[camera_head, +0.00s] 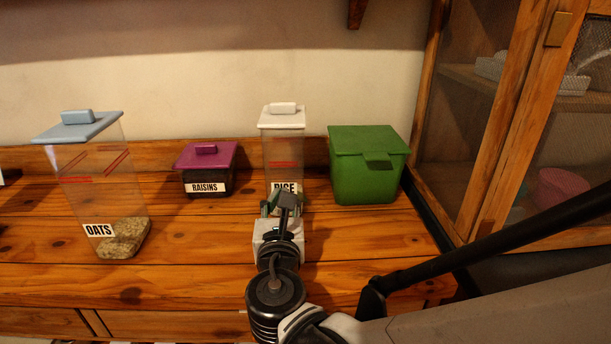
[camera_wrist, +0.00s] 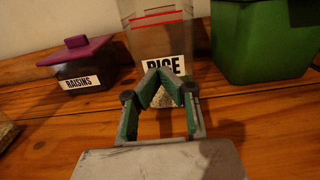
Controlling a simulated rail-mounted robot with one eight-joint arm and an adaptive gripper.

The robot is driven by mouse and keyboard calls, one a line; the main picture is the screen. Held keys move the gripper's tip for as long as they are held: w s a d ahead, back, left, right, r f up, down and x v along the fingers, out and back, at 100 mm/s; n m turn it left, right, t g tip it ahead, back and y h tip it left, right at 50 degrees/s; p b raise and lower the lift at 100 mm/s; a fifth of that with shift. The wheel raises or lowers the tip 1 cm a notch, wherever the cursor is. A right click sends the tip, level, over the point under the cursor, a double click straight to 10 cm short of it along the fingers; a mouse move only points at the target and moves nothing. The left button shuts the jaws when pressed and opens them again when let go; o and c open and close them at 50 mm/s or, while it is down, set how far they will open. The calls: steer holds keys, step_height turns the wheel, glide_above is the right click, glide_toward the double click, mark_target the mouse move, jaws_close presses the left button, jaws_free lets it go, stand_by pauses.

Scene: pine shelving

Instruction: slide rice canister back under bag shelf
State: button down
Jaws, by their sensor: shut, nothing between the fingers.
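The rice canister (camera_head: 283,148) is tall and clear with a white lid, red lines and a RICE label. It stands upright on the wooden surface between the raisins box and the green box. My gripper (camera_head: 283,196) is in front of its lower part, and its fingers hide part of the label. In the wrist view, my gripper (camera_wrist: 161,72) is shut and empty, with its fingertips meeting at the label of the rice canister (camera_wrist: 158,40). I cannot tell whether the tips touch the canister. A bag shelf cannot be made out; only a wooden bracket (camera_head: 357,12) shows at the top.
A raisins box (camera_head: 206,170) with a purple lid stands left of the canister, and a green lidded box (camera_head: 366,165) stands close on the right. An oats canister (camera_head: 90,185) stands further left. A mesh-door cabinet (camera_head: 490,110) bounds the right side. The wooden surface (camera_head: 190,235) is clear in front.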

steer(key=w, duration=0.7)
steer(key=shift+w+a+b, duration=0.3)
steer(key=shift+a, duration=0.1)
steer(key=shift+s, duration=0.1)
